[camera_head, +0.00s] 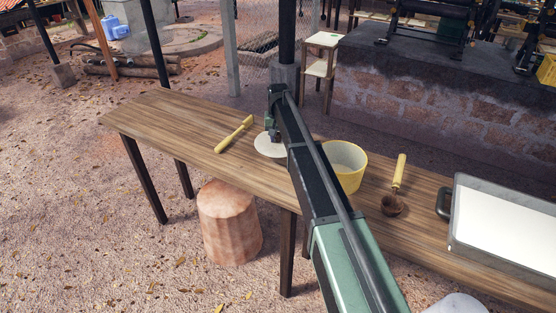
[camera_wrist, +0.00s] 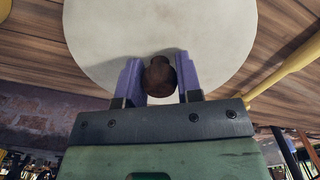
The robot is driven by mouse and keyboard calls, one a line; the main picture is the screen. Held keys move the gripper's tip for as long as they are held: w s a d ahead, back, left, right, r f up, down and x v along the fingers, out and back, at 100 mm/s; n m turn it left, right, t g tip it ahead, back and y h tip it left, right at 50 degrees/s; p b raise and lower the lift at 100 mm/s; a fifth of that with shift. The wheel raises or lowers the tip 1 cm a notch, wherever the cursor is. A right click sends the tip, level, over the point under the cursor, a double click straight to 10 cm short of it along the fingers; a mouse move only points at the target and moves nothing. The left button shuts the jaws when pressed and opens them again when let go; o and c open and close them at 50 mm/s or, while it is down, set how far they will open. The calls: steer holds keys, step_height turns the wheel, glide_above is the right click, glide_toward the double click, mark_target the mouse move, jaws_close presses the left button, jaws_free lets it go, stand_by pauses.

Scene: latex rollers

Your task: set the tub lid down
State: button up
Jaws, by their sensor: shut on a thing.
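The tub lid (camera_head: 268,147) is a pale round disc at the wooden table, partly hidden by my arm in the head view. In the wrist view the lid (camera_wrist: 110,45) fills the upper middle, with a dark brown knob (camera_wrist: 159,77). My gripper (camera_wrist: 160,72) is shut on this knob, one purple finger on each side. In the head view my gripper (camera_head: 272,135) is over the lid, its fingers hardly visible. The lid looks flat and at or just above the tabletop; I cannot tell whether it touches. The yellow tub (camera_head: 352,178) stands open to the right of the lid.
A yellow-handled tool (camera_head: 234,134) lies just left of the lid. The table's left end is clear.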

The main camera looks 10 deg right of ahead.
mark_target(278, 145)
step_height(278, 145, down, 4)
steer(key=b, duration=0.4)
steer(key=shift+f, duration=0.25)
steer(key=shift+r, duration=0.25)
steer(key=shift+f, duration=0.15)
steer(key=o, duration=0.9)
